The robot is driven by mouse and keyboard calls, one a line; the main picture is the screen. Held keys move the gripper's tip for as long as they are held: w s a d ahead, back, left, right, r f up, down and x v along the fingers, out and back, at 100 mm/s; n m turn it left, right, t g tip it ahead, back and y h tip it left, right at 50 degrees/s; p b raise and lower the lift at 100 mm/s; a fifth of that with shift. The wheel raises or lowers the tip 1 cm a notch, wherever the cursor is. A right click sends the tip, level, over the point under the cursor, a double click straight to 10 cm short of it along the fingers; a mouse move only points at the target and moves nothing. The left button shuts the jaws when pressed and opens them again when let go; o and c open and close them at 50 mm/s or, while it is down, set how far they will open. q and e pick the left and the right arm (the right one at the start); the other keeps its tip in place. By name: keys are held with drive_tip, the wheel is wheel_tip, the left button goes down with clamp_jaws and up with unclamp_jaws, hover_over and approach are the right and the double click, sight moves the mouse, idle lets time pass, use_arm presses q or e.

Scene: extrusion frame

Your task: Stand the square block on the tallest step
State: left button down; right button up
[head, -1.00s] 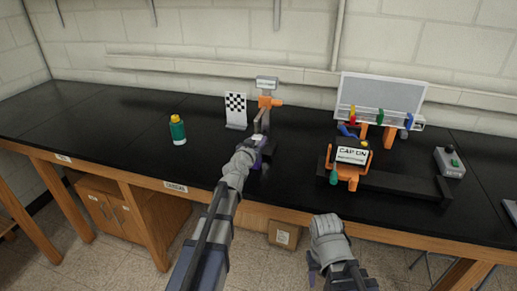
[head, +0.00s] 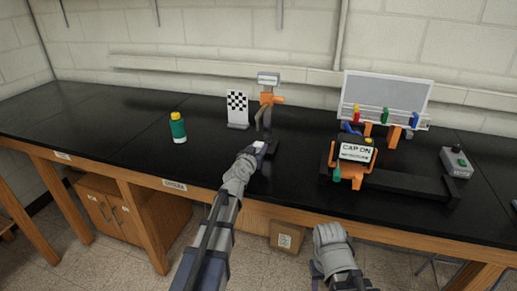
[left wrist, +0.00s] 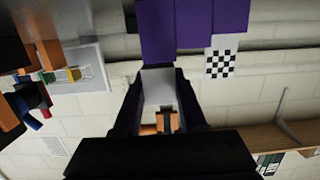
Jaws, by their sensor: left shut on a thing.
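The pale grey square block (left wrist: 160,88) shows in the left wrist view between the two dark fingers of my left gripper (left wrist: 163,108). The gripper is shut on it. Purple steps (left wrist: 187,25) show at the top of that turned-over view. The block lies beside the edge of the step that reaches furthest down there; I cannot tell whether they touch. In the head view my left gripper (head: 258,150) is over the black bench, and my arm largely hides the steps. My right gripper (head: 318,268) is low in front of the bench; its jaws are unclear.
A green bottle (head: 178,129) stands to the left. An orange fixture (head: 347,178) and a grey switch box (head: 457,163) are to the right. The bench's left part is clear.

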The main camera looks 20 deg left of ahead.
use_arm(q)
drive_tip(key=shift+c, duration=2.3)
unclamp_jaws()
drive_tip(key=shift+f, duration=0.1)
drive_tip(key=shift+r+p, duration=0.6)
drive_tip(key=s+r+p, duration=0.1)
drive_tip(key=s, duration=1.1)
drive_tip(key=shift+a+r+p, duration=0.2)
drive_tip(key=shift+r+p, duration=0.2)
drive_tip(key=shift+w, duration=0.1)
